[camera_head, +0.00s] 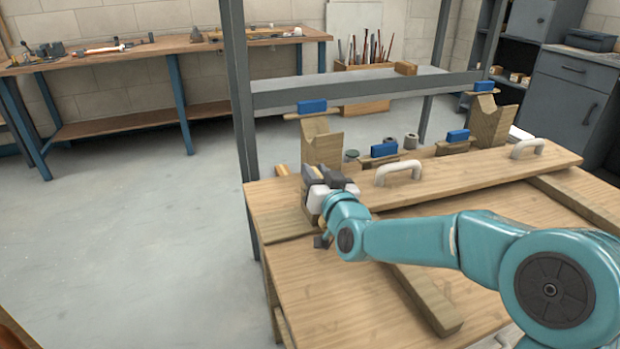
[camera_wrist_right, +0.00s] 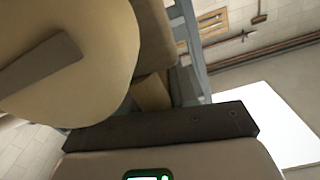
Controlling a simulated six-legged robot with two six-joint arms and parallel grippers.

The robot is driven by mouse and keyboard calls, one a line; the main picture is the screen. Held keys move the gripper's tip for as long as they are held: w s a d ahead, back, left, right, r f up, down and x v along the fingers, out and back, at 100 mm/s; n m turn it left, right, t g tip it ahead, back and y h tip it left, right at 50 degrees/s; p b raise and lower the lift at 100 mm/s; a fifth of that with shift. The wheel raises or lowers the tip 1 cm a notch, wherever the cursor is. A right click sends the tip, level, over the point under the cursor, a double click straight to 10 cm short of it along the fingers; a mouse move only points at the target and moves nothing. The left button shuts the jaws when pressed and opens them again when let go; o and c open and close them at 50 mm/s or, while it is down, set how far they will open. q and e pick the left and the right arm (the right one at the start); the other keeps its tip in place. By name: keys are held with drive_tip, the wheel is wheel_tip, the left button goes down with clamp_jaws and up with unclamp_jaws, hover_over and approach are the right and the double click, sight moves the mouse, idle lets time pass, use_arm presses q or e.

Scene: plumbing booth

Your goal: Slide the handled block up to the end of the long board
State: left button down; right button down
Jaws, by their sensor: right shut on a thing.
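The long board (camera_head: 480,174) lies across the table and carries two white handles, a near one (camera_head: 397,171) and a far one (camera_head: 527,147). My right gripper (camera_head: 318,186) is at the board's left end, shut on the handled block (camera_head: 307,204), which is mostly hidden behind the gripper. I cannot tell whether the block touches the board's end. In the right wrist view a dark finger (camera_wrist_right: 165,126) crosses the picture, and a large beige rounded shape fills the upper left. My left gripper is not in view.
The wooden table (camera_head: 345,290) bears wooden strips (camera_head: 428,300) beneath and in front of the board. A grey upright post (camera_head: 238,100) rises at the table's back left. The table's front left is clear.

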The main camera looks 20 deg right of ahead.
drive_tip(key=c, duration=1)
unclamp_jaws()
